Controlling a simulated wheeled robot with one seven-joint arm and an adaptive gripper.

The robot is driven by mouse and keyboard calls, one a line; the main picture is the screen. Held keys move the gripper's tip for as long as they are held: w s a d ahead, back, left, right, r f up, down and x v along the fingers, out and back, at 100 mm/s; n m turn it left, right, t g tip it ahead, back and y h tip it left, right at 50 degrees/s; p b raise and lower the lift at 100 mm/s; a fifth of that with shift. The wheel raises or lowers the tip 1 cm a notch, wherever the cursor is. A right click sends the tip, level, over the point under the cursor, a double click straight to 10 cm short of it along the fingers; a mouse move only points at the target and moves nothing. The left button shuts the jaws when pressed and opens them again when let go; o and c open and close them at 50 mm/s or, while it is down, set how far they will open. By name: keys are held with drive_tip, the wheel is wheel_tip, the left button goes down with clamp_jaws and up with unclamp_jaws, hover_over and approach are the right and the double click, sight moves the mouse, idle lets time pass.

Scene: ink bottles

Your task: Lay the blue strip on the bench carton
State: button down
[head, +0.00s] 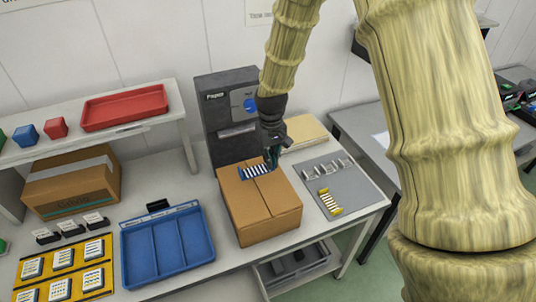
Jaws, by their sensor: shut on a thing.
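The bench carton (268,222) is a closed brown box near the middle of the bench, with a seam along its top. The blue strip (254,172), striped blue and white, is at the far left part of the carton's top. My gripper (271,164) points down over the carton's far edge and is shut on the strip's right end. The strip looks roughly level. I cannot tell whether it touches the carton top or is held just above it.
A dark machine (228,115) stands behind the carton. A grey mat (352,185) with a yellow-ended strip (329,202) lies to the right. A blue compartment tray (165,250) is at left. Another carton (72,184) sits under the shelf, which bears a red tray (124,107).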

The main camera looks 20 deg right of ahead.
sight(270, 180)
drive_tip(key=shift+s+f, duration=0.25)
drive_tip(key=shift+f, duration=0.05)
drive_tip(key=shift+f+b, duration=0.35)
drive_tip(key=shift+b, duration=0.1)
drive_tip(key=shift+w+f+b, duration=0.25)
drive_tip(key=shift+f+b, duration=0.05)
drive_tip(key=shift+f, duration=0.3)
drive_tip(key=shift+w+f+b, duration=0.25)
drive_tip(key=shift+f, duration=0.65)
drive_tip(key=shift+s+f+b, duration=0.3)
drive_tip(key=shift+f+b, duration=0.2)
drive_tip(key=shift+b, duration=0.3)
drive_tip(key=shift+w+f+b, duration=0.2)
drive_tip(key=shift+f+b, duration=0.1)
drive_tip(key=shift+f, duration=0.3)
drive_tip(key=shift+s, duration=0.1)
drive_tip(key=shift+r, duration=0.1)
drive_tip(key=shift+f, duration=0.65)
